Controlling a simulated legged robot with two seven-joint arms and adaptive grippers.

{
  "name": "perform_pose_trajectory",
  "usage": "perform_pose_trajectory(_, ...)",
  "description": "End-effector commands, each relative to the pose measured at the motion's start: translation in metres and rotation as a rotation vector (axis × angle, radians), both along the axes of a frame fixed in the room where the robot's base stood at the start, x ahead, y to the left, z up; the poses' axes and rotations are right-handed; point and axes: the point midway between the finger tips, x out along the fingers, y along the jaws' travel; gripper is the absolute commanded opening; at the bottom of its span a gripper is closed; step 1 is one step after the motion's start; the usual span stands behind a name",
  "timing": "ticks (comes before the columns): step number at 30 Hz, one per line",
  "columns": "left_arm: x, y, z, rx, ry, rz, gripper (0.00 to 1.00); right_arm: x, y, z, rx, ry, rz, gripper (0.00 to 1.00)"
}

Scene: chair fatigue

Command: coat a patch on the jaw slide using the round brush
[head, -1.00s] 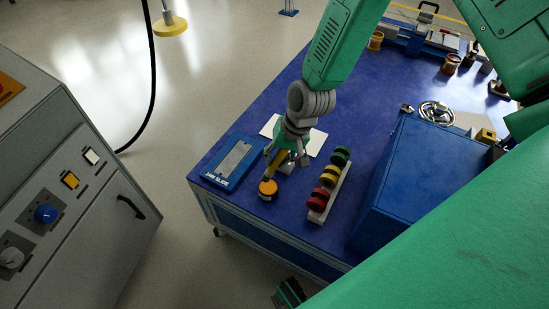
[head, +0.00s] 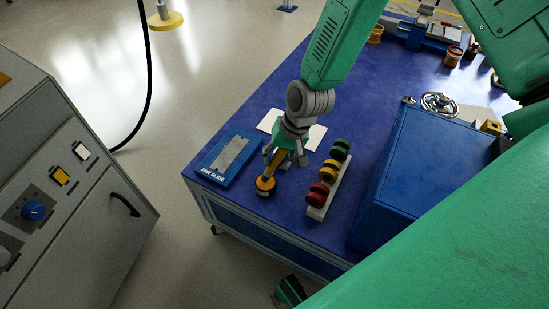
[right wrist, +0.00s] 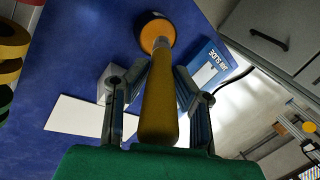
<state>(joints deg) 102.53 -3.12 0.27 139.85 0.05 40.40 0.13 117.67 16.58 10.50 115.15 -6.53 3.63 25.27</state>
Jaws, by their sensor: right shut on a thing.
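The jaw slide (head: 240,147) is a blue labelled plate with a grey strip, lying flat near the left corner of the blue table. It also shows in the right wrist view (right wrist: 221,67), right of the brush. My right gripper (head: 285,162) is shut on the yellow handle of the round brush (right wrist: 158,105). The brush's dark round head with an orange band (head: 265,186) points away from the fingers, toward the table's front edge. In the head view the head appears right of the slide, apart from it. Its exact height is unclear. My left gripper is not in view.
A rack of red, yellow and green rolls (head: 328,175) stands right of the brush. A white sheet (head: 314,138) lies behind my gripper, and a small grey block (right wrist: 104,88) is beside it. A large blue box (head: 420,170) fills the table's right side.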

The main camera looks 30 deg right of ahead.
Motion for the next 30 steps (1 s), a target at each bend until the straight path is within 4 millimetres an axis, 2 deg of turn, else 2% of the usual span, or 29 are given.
perform_pose_trajectory(30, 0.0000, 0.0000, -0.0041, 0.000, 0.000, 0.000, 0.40, 0.0001, 0.0002, -0.0083, 0.000, 0.000, 0.000, 0.00)
